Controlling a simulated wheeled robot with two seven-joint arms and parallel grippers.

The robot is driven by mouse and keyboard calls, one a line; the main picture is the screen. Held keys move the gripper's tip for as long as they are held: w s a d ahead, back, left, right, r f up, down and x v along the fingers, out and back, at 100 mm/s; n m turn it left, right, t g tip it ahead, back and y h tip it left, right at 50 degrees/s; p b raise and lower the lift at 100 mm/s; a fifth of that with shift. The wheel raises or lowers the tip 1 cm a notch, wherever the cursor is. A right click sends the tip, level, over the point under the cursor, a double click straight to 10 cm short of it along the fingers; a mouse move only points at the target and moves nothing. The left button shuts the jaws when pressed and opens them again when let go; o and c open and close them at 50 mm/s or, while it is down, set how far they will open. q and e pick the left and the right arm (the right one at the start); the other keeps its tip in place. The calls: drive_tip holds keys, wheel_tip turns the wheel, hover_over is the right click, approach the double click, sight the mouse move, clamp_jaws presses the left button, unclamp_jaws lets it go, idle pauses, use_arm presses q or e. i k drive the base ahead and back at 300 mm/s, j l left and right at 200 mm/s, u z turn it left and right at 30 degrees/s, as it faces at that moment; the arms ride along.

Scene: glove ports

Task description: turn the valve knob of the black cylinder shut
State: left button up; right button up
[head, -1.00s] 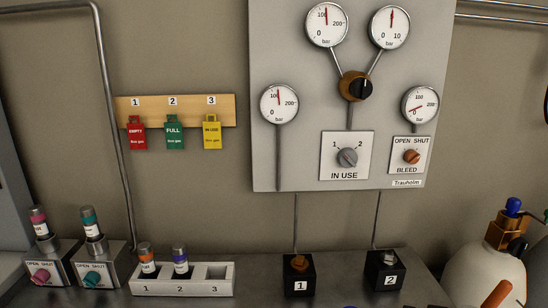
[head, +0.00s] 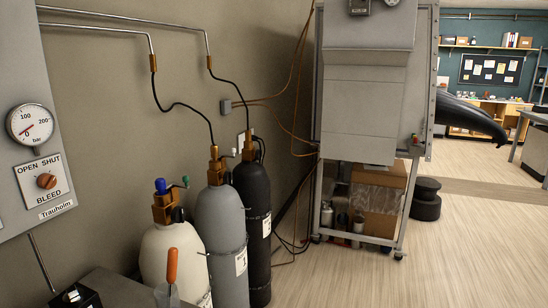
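The black cylinder (head: 254,215) stands upright against the wall, at the right end of a row of three. A brass valve (head: 248,142) sits on its top with a black hose running up from it. Its knob is too small and partly hidden to make out its setting. Neither of my grippers is in the head view.
A white cylinder (head: 160,250) with a blue-topped brass valve stands left of the grey one. An orange-handled tool (head: 171,266) is at the bench end (head: 115,288). A grey cabinet on a wheeled frame (head: 362,110) stands to the right. The floor (head: 400,285) in front is clear.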

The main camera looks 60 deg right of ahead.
sight(258, 154)
drive_tip(key=z, duration=1.95)
drive_tip(key=i+l+z, duration=0.3)
drive_tip(key=i, duration=0.4)
drive_tip(key=i+z, duration=0.35)
drive_tip(key=i, duration=0.35)
drive_tip(key=i+l+u, duration=0.1)
drive_tip(key=i+u, duration=0.3)
drive_tip(key=i+l+u, duration=0.25)
drive_tip(key=i+u, duration=0.2)
drive_tip(key=i+l+u, duration=0.8)
drive_tip(key=k, duration=0.1)
